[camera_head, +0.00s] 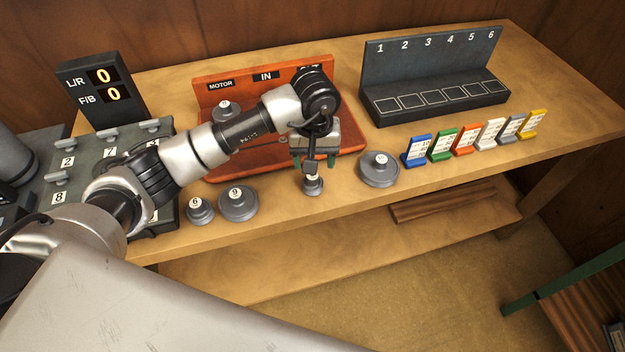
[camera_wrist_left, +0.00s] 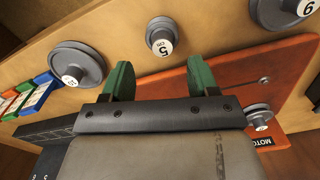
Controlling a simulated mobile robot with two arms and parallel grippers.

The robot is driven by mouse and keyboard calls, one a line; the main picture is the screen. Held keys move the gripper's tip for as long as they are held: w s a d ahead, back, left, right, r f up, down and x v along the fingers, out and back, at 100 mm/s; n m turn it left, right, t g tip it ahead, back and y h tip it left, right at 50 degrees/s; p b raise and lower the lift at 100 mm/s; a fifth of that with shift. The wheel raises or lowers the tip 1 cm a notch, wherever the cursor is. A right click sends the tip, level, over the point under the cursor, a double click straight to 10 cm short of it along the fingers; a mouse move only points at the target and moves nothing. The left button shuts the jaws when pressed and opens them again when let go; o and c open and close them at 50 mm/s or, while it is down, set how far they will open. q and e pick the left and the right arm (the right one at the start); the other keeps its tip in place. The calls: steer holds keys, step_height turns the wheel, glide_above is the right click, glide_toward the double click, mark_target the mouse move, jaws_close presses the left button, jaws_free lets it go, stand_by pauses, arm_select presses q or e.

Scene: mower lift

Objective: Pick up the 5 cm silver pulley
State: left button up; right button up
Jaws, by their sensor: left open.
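The silver pulley marked 5 (camera_head: 313,186) stands on the wooden bench near its front edge. It also shows in the left wrist view (camera_wrist_left: 161,37), with its label facing the camera. My left gripper (camera_head: 315,161) is open, its green fingers pointing down above the pulley. In the left wrist view, the pulley lies just beyond the gap between the fingertips (camera_wrist_left: 160,72), and nothing is between them. In the head view the gripper and wrist hide part of the pulley's top. My right gripper is not in view.
Pulleys marked 6 (camera_head: 200,211) and 9 (camera_head: 238,204) stand to the left, and a larger pulley (camera_head: 380,169) to the right. The orange motor board (camera_head: 345,142) is behind the gripper. Several coloured cards (camera_head: 440,145) and a numbered black rack (camera_head: 440,105) are further right.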

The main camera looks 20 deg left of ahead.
mark_target(312, 182)
arm_select(q)
steer(key=shift+f, duration=0.75)
steer(key=f+p, duration=0.1)
steer(key=f, duration=0.1)
steer(key=f+p, duration=0.1)
steer(key=f, duration=0.1)
steer(key=shift+w+a+f, duration=0.1)
steer(key=shift+a+f, duration=0.05)
steer(key=shift+a, duration=0.05)
steer(key=shift+f, duration=0.5)
steer(key=c, duration=0.7)
steer(key=shift+c, duration=0.2)
steer(key=shift+w+r, duration=0.1)
steer(key=shift+r, duration=0.05)
